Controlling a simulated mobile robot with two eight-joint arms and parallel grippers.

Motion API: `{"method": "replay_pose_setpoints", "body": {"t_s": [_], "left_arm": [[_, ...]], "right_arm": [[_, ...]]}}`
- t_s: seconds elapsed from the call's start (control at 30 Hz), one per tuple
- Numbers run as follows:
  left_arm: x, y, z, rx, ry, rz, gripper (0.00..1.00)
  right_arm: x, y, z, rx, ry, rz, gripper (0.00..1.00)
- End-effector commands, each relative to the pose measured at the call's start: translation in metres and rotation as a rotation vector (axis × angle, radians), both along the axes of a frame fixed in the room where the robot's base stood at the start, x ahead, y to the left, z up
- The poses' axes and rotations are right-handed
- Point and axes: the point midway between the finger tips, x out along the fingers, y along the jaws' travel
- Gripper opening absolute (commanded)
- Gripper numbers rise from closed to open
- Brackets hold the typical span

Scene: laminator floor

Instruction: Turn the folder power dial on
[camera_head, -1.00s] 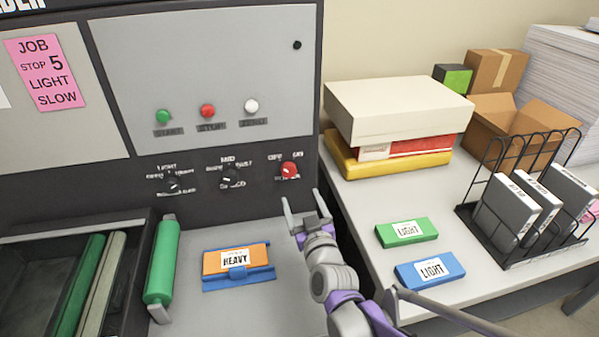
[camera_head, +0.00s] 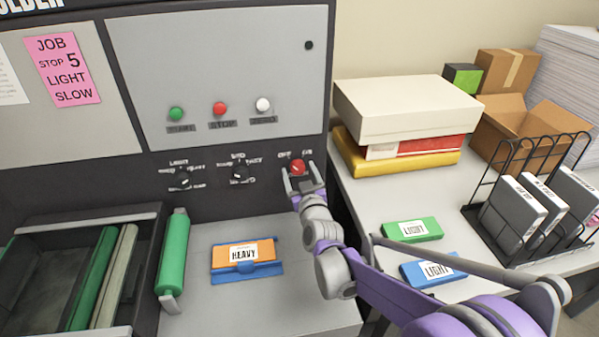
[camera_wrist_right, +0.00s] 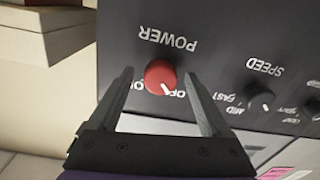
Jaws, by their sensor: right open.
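The red power dial (camera_head: 298,167) is on the dark lower panel of the folder, at the right end of a row of dials. In the right wrist view the power dial (camera_wrist_right: 160,77) shows upside down under the label POWER, with a white pointer mark towards its lower right. My right gripper (camera_head: 302,172) is open in front of the dial. In the wrist view its two fingers (camera_wrist_right: 160,88) stand on either side of the dial, with gaps on both sides. Whether the fingertips reach the panel is unclear. My left gripper is not in view.
A black speed dial (camera_head: 239,172) and another black dial (camera_head: 184,182) sit left of the power dial. Green (camera_head: 177,114), red (camera_head: 220,108) and white (camera_head: 263,104) buttons are above. A heavy-labelled orange and blue block (camera_head: 246,260) lies on the ledge below.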

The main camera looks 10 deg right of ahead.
Motion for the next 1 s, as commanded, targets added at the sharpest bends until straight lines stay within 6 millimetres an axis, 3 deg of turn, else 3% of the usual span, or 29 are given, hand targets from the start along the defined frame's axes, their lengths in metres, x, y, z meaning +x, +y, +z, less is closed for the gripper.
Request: {"method": "replay_pose_setpoints", "body": {"t_s": [0.1,0.53,1.0], "left_arm": [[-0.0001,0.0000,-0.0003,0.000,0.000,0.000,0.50],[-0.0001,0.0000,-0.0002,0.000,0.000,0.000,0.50],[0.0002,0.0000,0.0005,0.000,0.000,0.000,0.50]], "right_arm": [[-0.0003,0.0000,-0.0001,0.000,0.000,0.000,0.78],[-0.0005,0.0001,0.0001,0.000,0.000,0.000,0.01],[-0.0004,0.0003,0.0002,0.105,-0.002,0.000,0.00]]}}
